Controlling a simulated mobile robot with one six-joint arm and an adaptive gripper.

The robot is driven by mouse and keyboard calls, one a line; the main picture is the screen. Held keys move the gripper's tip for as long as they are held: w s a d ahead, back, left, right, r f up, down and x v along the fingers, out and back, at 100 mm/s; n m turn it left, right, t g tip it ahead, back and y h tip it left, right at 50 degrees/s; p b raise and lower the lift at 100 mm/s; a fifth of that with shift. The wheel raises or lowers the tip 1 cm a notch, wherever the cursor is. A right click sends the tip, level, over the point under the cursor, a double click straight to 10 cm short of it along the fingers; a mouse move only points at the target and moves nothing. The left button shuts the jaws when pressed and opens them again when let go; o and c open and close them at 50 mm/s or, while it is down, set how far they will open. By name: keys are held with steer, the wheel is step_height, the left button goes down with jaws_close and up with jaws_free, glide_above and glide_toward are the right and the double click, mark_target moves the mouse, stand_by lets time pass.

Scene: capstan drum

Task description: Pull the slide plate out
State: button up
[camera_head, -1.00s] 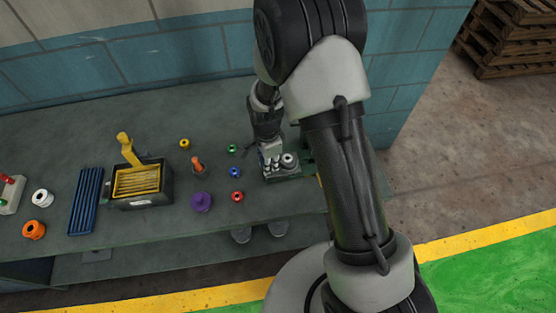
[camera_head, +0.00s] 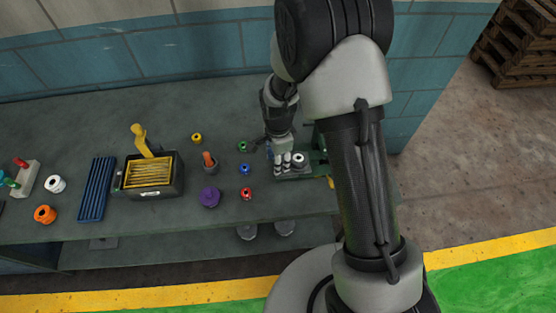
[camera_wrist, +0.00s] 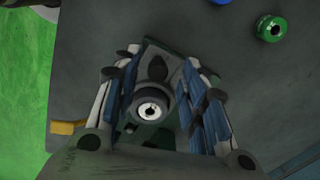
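On the bench (camera_head: 60,135) left of the station lie a green spool (camera_head: 242,146), a blue one (camera_head: 245,169), a red one (camera_head: 246,193) and a purple one (camera_head: 209,197). A dark box with yellow slats (camera_head: 150,173) stands further left. The back wall (camera_head: 190,50) rises behind.

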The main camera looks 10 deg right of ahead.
step_height(320, 180, up, 11)
stand_by(0.3)
steer(key=shift+f, duration=0.1)
steer(key=s+d+r+n+t+b, duration=0.25)
steer(key=s+r+n, duration=0.25)
steer(key=s+r, duration=0.25)
steer(key=s+d+r+n+t+b, duration=0.1)
steer(key=s+d+r+n, duration=0.35)
steer(key=s+r, duration=0.35)
steer(key=s+d+n+t, duration=0.1)
steer(key=s+n, duration=0.4)
steer(key=s, duration=0.2)
steer(key=shift+d+r+b, duration=0.15)
steer(key=shift+r+b, duration=0.15)
steer(key=shift+r, duration=0.1)
steer(key=shift+n, duration=0.25)
stand_by(0.7)
